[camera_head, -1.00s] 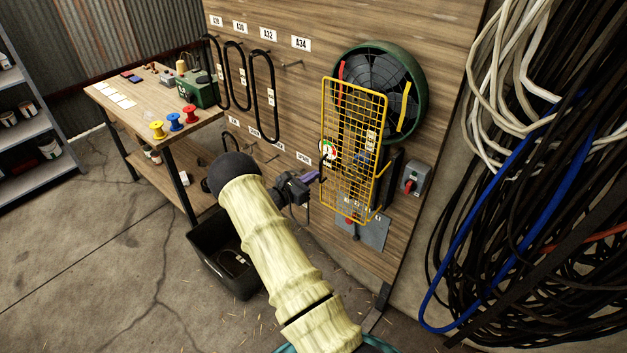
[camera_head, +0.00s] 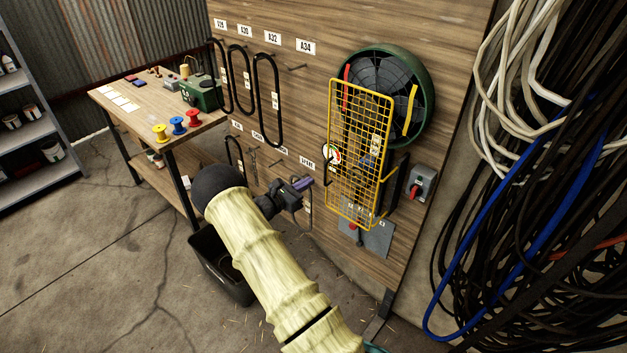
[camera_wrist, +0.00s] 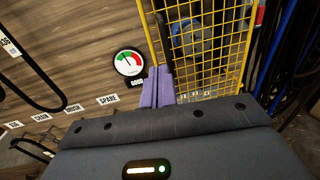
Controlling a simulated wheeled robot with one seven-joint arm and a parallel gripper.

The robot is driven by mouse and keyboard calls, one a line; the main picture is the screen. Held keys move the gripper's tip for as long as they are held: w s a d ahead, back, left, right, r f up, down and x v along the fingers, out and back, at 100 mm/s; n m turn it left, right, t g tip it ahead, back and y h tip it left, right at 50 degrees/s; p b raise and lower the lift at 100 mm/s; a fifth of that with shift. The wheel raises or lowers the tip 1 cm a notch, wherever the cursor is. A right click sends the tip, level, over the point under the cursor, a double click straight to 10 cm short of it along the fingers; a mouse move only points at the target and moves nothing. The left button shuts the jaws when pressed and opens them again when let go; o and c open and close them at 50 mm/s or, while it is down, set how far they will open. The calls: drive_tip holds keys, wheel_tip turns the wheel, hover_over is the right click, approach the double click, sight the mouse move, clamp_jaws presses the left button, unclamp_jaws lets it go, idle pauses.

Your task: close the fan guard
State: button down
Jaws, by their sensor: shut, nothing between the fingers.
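The yellow mesh fan guard (camera_head: 345,150) stands swung out from the wooden board, in front of the lower left part of the green round fan (camera_head: 424,98). In the wrist view the guard (camera_wrist: 237,50) fills the upper right, with a yellow frame bar just beside the fingers. My gripper (camera_head: 304,183) is left of the guard's lower left side, apart from it in the head view. Its purple fingers (camera_wrist: 158,84) are shut together and empty. Whether they touch the frame bar cannot be told from the wrist view.
A round gauge (camera_wrist: 128,62) is on the board near the guard. A switch box (camera_head: 421,184) is at its right. Black belts (camera_head: 268,100) hang at left. A workbench (camera_head: 140,112) stands further left, a black bin (camera_head: 225,270) below. Cables (camera_head: 530,230) hang at far right.

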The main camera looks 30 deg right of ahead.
drive_tip(key=s+a+b, duration=0.1)
drive_tip(key=a+b, duration=0.2)
drive_tip(key=a, duration=0.6)
drive_tip(key=shift+s+a+b, duration=0.25)
drive_tip(key=shift+a+b, duration=0.05)
drive_tip(key=shift+a, duration=0.1)
drive_tip(key=shift+r, duration=0.1)
drive_tip(key=s+a+m+g+y, duration=0.2)
drive_tip(key=s+m+g+y, duration=0.45)
drive_tip(key=s, duration=0.65)
drive_tip(key=s+a+r+m+t+y, duration=0.3)
drive_tip(key=s+a+m+y, duration=0.2)
drive_tip(key=s+a+m, duration=0.1)
drive_tip(key=s+a+r+m+t+y, duration=0.3)
drive_tip(key=s+a+r+m+y, duration=0.1)
drive_tip(key=s+a+m+y, duration=0.2)
drive_tip(key=shift+s+a+r+m, duration=0.3)
drive_tip(key=shift+s+a+m, duration=0.25)
drive_tip(key=shift+a+m, duration=0.35)
